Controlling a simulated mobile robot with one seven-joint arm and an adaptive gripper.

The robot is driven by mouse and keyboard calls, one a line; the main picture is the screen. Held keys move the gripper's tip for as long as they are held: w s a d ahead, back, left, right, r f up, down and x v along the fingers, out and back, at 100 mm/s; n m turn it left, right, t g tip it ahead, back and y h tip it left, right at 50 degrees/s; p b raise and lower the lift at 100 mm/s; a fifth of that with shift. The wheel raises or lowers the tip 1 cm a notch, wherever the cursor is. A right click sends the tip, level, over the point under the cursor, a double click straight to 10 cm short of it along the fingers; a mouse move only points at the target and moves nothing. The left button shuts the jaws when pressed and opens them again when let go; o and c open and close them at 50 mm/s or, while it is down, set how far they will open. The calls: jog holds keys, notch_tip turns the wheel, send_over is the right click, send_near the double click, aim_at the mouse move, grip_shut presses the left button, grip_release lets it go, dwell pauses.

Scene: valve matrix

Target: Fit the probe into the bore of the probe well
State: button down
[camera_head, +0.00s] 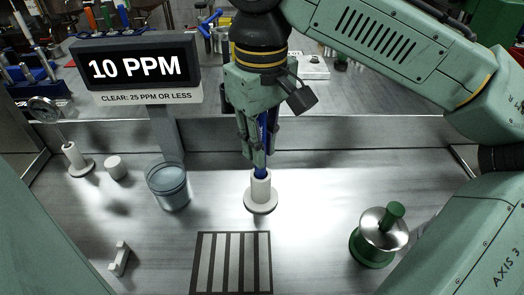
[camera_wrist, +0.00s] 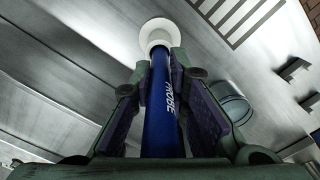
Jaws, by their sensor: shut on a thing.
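The probe (camera_wrist: 162,105) is a blue rod with white lettering. My gripper (camera_head: 256,150) is shut on it and holds it pointing down, its fingers on both sides of the rod in the wrist view. The probe well (camera_head: 261,200) is a white cylinder on a round flange, standing on the metal bench under my gripper. It also shows in the wrist view (camera_wrist: 157,33). The probe's lower end meets the top of the well in both views. The bore and the probe's tip are hidden, so I cannot tell how deep the tip is.
A glass beaker (camera_head: 168,187) stands left of the well, by the post of the "10 PPM" display (camera_head: 138,68). A slotted dark grate (camera_head: 232,262) lies in front. A green-handled metal valve (camera_head: 378,238) is at right.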

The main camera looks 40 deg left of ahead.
jog(key=shift+f, duration=1.05)
jog(key=c, duration=1.6)
grip_release()
jog(key=shift+f, duration=0.1)
jog(key=shift+o, duration=0.2)
notch_tip(320, 180, up, 12)
jog(key=shift+r, duration=0.15)
